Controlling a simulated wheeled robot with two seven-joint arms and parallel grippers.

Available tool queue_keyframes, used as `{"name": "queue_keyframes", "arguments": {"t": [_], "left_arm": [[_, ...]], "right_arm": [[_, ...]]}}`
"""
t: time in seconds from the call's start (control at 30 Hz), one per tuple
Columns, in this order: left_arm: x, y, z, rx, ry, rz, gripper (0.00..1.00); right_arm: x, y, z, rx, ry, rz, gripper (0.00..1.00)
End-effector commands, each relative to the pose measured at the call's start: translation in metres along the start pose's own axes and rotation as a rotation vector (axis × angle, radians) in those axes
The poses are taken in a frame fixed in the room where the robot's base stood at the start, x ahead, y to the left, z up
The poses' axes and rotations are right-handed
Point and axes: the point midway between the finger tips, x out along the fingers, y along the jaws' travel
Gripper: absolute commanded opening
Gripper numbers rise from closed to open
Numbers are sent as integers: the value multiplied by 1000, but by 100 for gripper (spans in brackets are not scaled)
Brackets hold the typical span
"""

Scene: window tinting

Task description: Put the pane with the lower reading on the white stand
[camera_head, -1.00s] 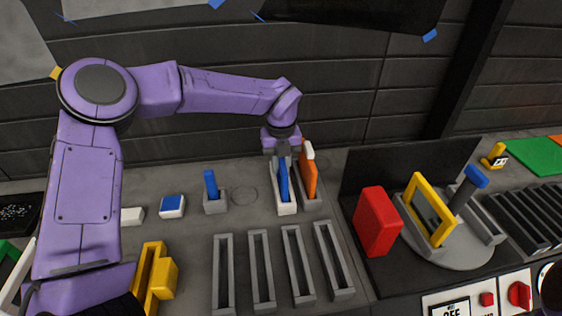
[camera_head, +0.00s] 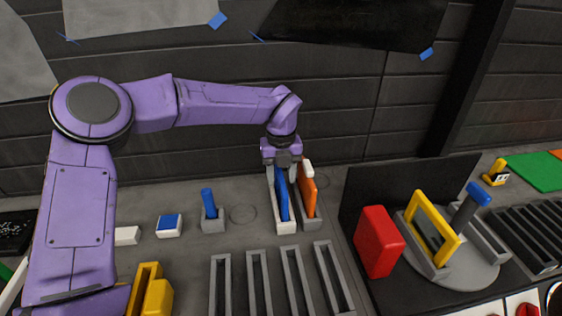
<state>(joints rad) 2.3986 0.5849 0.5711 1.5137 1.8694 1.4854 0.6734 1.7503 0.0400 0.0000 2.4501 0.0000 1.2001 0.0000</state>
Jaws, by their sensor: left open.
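A blue-framed pane (camera_head: 281,195) stands edge-on in the slot of the white stand (camera_head: 286,227). A yellow-framed pane (camera_head: 448,243) with dark glass stands in a holder on the grey round plate (camera_head: 470,276) at the right. My left gripper (camera_head: 283,166) points down just above the top of the blue-framed pane. It is open, and its fingertips are close to the pane's top edge; whether they touch it I cannot tell. No reading is legible. My right gripper is not in view.
An orange piece with a white top (camera_head: 308,192) stands in a grey slot close beside the white stand. Empty grey slots (camera_head: 258,283) lie in front. A red block (camera_head: 378,242) stands at the right, and a small blue-handled tool (camera_head: 208,203) at the left.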

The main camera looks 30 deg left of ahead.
Motion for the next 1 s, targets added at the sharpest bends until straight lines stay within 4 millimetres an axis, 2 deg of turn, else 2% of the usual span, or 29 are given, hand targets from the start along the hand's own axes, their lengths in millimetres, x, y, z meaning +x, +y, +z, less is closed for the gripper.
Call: {"name": "queue_keyframes", "arguments": {"t": [0.2, 0.3, 0.4, 1.0], "left_arm": [[-56, -1, 0, -1, -3, -2, 47], [-75, -1, 0, 0, -2, 0, 47], [-85, 0, 0, 1, 0, 0, 47], [-89, 0, 0, 1, 1, 1, 47]], "right_arm": [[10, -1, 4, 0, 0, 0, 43], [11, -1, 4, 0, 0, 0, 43], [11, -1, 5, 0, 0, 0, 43], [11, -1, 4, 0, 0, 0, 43]]}}
